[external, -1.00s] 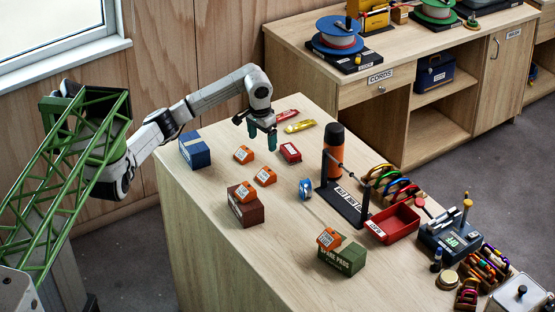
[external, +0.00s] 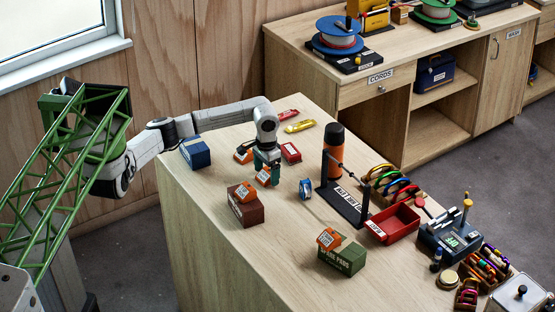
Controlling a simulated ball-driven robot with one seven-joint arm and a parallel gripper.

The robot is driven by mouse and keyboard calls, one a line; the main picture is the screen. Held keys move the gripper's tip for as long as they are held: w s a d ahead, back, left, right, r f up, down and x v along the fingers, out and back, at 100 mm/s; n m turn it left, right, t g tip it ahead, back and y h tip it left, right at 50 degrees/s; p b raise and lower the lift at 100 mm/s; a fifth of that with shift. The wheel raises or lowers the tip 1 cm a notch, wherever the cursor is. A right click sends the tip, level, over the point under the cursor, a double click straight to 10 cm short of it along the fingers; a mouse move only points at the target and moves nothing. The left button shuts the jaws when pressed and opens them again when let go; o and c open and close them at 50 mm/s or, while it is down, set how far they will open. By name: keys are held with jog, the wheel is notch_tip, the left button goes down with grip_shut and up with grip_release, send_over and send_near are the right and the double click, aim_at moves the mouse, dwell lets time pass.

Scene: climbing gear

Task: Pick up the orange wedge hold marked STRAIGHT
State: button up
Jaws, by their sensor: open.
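My gripper (external: 266,176) is open, with its teal fingers low over the table at an orange wedge hold (external: 264,177). The fingers appear to be on either side of this hold and partly cover it. I cannot tell whether they touch it. A third orange hold (external: 246,192) sits on a brown-red box (external: 247,212), and a fourth (external: 328,238) on the green spare pads box (external: 344,260). The labels on the holds are too small to read, so I cannot tell which is marked STRAIGHT.
A blue box (external: 195,152) stands at left. A black rack (external: 343,203) and orange bottle (external: 334,148) stand further right. The table's front left is clear.

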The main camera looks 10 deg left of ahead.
jog(key=shift+f, duration=0.3)
jog(key=shift+c, duration=0.3)
jog(key=c, duration=1)
